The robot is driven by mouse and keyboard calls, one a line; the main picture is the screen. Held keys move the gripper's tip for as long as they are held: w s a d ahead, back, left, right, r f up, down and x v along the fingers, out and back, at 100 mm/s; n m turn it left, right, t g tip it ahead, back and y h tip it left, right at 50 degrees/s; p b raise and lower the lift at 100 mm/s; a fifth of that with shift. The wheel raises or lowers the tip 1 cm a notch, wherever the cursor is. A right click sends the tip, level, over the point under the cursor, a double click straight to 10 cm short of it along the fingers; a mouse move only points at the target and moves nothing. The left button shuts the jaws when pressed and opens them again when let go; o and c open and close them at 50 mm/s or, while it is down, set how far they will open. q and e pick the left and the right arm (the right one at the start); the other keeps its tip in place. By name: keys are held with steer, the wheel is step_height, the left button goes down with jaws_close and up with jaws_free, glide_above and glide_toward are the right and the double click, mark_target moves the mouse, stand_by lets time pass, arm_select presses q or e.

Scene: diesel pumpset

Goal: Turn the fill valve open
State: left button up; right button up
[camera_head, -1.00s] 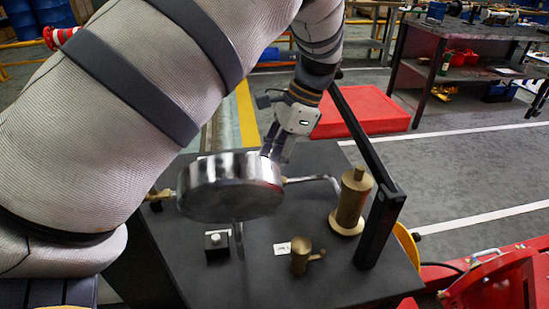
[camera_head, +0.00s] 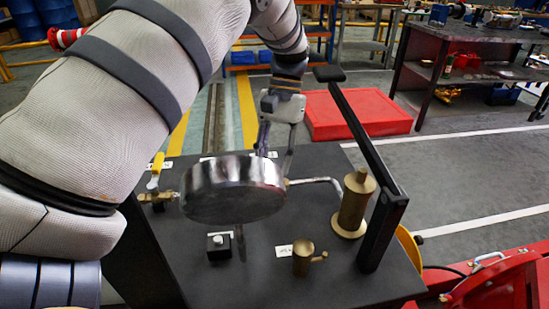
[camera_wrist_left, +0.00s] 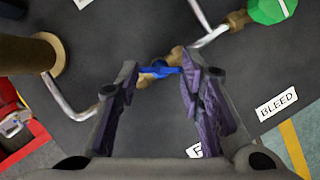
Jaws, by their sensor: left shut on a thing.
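The fill valve appears to be the brass valve with a blue handle (camera_wrist_left: 160,71) in the left wrist view, set in line with silver pipes. A white label beginning with "F" (camera_wrist_left: 195,150) is partly hidden beside it. My left gripper (camera_wrist_left: 160,72) has its two fingers on either side of the blue handle and is shut on it. In the head view my left gripper (camera_head: 274,152) points down behind the round silver housing (camera_head: 233,188), which hides the blue handle. My right gripper is in neither view.
A black pump lever (camera_head: 365,170) and brass cylinder (camera_head: 353,205) stand right of the gripper. A yellow-handled valve (camera_head: 156,170) is at left. A green knob (camera_wrist_left: 275,8) and BLEED label (camera_wrist_left: 277,103) are near the blue handle. A red box (camera_head: 357,113) lies behind.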

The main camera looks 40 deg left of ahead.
arm_select(q)
steer(key=n, duration=0.2)
steer(key=n+t+h, duration=0.1)
steer(key=n, duration=0.1)
steer(key=shift+s+a+n+p, duration=0.1)
steer(key=shift+a+n+p, duration=0.1)
steer(key=shift+n+p, duration=0.2)
steer(key=shift+n+h, duration=0.3)
steer(key=o, duration=1.2)
steer(key=shift+c, duration=0.2)
steer(key=v, duration=1.2)
steer(key=shift+s, duration=0.2)
